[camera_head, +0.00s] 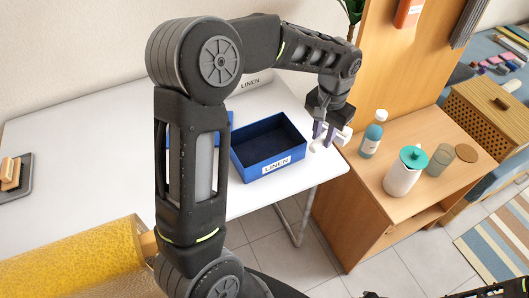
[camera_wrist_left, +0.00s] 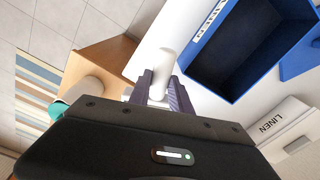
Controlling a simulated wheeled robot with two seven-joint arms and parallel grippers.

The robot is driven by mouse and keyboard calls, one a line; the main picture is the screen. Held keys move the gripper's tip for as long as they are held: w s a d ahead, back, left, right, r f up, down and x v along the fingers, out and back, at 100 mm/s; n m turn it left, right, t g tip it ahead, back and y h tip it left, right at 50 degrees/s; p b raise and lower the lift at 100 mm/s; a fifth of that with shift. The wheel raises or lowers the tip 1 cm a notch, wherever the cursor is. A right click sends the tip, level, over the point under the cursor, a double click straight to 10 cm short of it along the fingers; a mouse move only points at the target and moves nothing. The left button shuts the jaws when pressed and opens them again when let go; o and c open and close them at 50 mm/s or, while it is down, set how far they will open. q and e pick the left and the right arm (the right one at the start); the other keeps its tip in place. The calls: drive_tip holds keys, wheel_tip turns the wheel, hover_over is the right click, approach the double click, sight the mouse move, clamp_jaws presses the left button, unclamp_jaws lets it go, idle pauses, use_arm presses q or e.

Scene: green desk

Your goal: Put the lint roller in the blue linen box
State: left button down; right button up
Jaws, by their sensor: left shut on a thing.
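The blue linen box (camera_head: 248,171) stands open on the white desk, with a LINEN label on its front wall; its inside looks empty. In the left wrist view the box (camera_wrist_left: 205,75) is at the upper right. My left gripper (camera_head: 325,134) is just right of the box, over the desk's right end. It is shut on the white lint roller (camera_head: 344,134), partly hidden by the fingers. In the left wrist view the roller (camera_wrist_left: 163,62) sticks out between the fingers of the left gripper (camera_wrist_left: 163,88). My right gripper does not show.
A second blue box (camera_head: 212,121) is mostly hidden behind my left arm. A white LINEN box (camera_head: 262,79) stands at the back. A wooden cabinet to the right holds a bottle (camera_head: 371,137), a white jug (camera_head: 402,174) and a glass (camera_head: 440,160). The desk's left part is mostly clear.

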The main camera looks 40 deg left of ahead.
use_arm(q)
drive_tip(key=s+a+m, duration=0.2)
drive_tip(key=s+a, duration=0.2)
drive_tip(key=a, duration=0.3)
drive_tip(key=s+a+r+m, duration=0.1)
drive_tip(key=s+a, duration=0.3)
drive_tip(key=a, duration=0.4)
drive_tip(key=shift+m, duration=0.4)
drive_tip(key=shift+d+r, duration=0.1)
hover_over(260, 155)
drive_tip(key=shift+f, duration=3.1)
drive_tip(key=shift+f, duration=1.9)
